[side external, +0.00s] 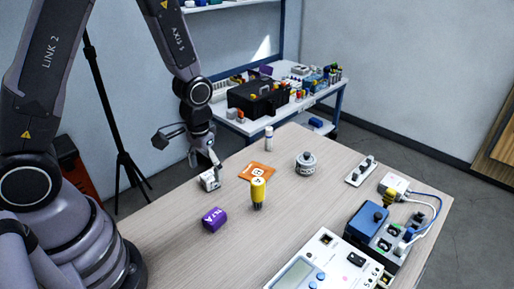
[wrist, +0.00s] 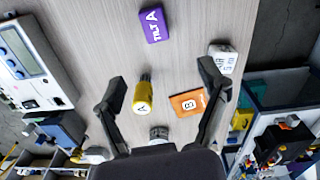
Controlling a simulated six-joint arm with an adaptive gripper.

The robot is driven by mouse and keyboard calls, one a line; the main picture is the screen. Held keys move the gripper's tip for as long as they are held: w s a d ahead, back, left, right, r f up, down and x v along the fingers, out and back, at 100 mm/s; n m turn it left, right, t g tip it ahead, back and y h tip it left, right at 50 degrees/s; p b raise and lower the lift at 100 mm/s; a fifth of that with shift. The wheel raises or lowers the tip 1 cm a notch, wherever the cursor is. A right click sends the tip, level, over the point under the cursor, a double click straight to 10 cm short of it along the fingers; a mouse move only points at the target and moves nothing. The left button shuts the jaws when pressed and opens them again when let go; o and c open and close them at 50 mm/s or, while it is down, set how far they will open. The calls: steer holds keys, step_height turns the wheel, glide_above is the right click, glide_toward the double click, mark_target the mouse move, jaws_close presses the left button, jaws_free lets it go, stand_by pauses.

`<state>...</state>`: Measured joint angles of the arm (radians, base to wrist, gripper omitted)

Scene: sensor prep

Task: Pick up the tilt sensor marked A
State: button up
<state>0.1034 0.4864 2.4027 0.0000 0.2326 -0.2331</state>
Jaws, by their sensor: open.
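The tilt sensor marked A is a purple block (side external: 214,219) lying on the wooden table toward the near left in the side view. In the wrist view the purple block (wrist: 153,25) is at the top, its white "TILT A" lettering readable. My gripper (side external: 207,160) is above the far left part of the table, away from the purple block. In the wrist view my gripper (wrist: 160,82) has its fingers spread wide with nothing held between them. The purple block lies beyond the fingertips in that view.
A yellow part marked A (wrist: 143,97), an orange block marked B (wrist: 187,102) and a white block (wrist: 222,58) are close by. A grey round part (side external: 306,164) and a white bottle (side external: 269,138) stand farther off. A meter (side external: 325,265) occupies the near right.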

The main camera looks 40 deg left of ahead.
glide_above(213, 216)
steer(key=f, duration=1)
steer(key=shift+w+a, duration=0.1)
steer(key=shift+a, duration=0.25)
steer(key=f, duration=0.4)
steer(key=shift+s+d+f, duration=0.15)
steer(key=shift+s+d, duration=0.05)
steer(key=shift+d, duration=0.2)
steer(key=shift+f, duration=0.55)
steer(key=c, duration=1.3)
